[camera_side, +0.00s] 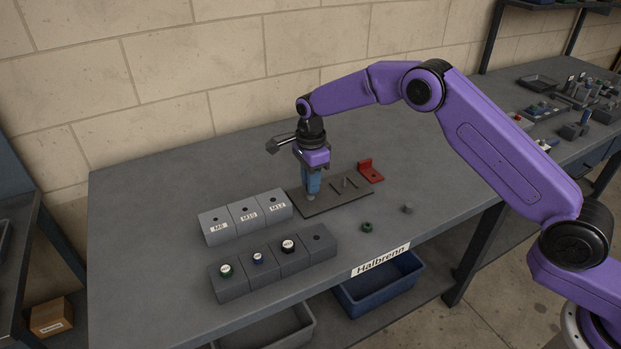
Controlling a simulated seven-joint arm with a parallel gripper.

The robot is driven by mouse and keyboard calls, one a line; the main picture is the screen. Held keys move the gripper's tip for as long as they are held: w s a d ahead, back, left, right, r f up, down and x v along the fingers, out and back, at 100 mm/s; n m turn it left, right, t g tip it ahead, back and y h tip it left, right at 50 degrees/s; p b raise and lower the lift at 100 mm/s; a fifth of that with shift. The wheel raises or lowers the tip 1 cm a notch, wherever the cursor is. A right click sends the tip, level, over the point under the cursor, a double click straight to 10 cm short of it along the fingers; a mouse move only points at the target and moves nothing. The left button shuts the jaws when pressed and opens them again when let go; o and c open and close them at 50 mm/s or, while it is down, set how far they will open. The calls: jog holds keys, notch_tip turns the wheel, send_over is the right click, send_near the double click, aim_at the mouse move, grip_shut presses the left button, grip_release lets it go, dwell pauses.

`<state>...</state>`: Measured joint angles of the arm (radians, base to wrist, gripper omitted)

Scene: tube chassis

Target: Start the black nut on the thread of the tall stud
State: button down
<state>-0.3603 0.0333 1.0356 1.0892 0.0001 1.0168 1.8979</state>
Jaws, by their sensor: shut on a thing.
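My gripper (311,193) points down over the left end of a dark plate (329,207), its blue fingers shut. A small greyish thing (310,198) shows at the fingertips, too small to tell whether it is the black nut or part of a stud. Short upright pins or studs (345,182) stand on the plate to the right of the fingers. Which is the tall stud I cannot tell; my fingers may hide it. A black round piece with a white top (289,245) sits on the front grey block row.
Three labelled grey blocks (244,217) stand left of the plate. The front row (232,284) also bears green and blue pieces. A red bracket (371,171) is at the plate's right end. A green nut (367,227) and a grey piece (407,209) lie loose. The table's left is clear.

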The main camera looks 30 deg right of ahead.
jog(key=c, duration=0.9)
grip_release()
notch_tip(320, 180, up, 17)
jog(key=shift+r, duration=0.2)
